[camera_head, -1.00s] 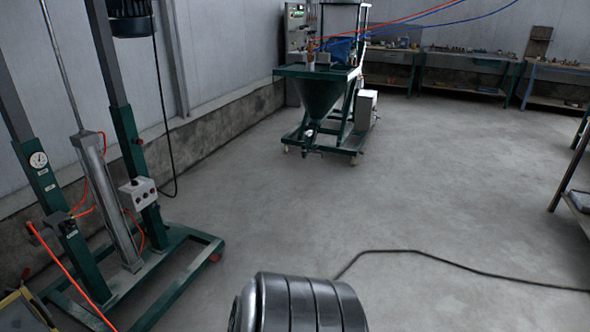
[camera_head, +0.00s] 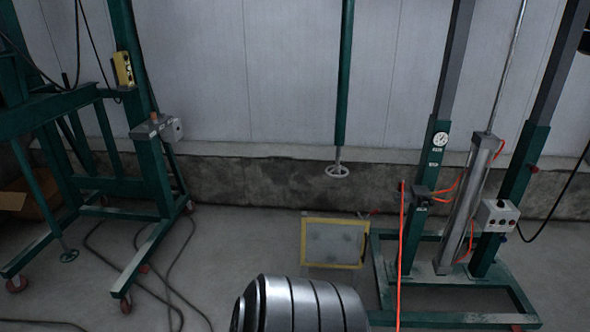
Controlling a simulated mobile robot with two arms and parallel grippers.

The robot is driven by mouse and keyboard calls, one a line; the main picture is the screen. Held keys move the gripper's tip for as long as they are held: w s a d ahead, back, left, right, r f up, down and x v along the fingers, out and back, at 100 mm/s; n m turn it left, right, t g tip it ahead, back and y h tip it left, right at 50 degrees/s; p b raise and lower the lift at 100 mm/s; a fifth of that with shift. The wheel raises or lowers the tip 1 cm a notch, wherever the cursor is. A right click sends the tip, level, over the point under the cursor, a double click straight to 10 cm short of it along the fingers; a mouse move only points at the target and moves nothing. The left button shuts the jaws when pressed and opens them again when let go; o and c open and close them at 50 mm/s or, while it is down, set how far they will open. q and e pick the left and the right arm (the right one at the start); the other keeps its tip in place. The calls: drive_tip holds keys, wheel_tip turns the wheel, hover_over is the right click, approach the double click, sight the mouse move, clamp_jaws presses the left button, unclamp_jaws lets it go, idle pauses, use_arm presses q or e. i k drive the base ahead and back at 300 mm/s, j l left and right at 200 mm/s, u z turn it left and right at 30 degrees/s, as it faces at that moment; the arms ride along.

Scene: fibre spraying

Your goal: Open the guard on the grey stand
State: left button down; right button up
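A yellow-framed panel (camera_head: 307,243) with a pale grey, see-through-looking middle stands low in front of the wall, left of the green lift frame. It may be the guard; I cannot tell for sure. Its lower part and any grey stand under it are unclear. A dark curved piece, perhaps a handle, shows at its right side. The panel looks closed, but its hinge side cannot be made out. Neither of my grippers is in view.
A green lift frame (camera_head: 487,255) with a gauge and a grey control box (camera_head: 497,215) stands right. Another green wheeled frame (camera_head: 150,165) stands left, with cables (camera_head: 175,265) on the floor.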

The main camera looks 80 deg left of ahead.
sight(366, 223)
drive_tip(key=u, duration=2.3)
drive_tip(key=i+u, duration=0.25)
drive_tip(key=k+l, duration=0.05)
drive_tip(key=k, duration=0.05)
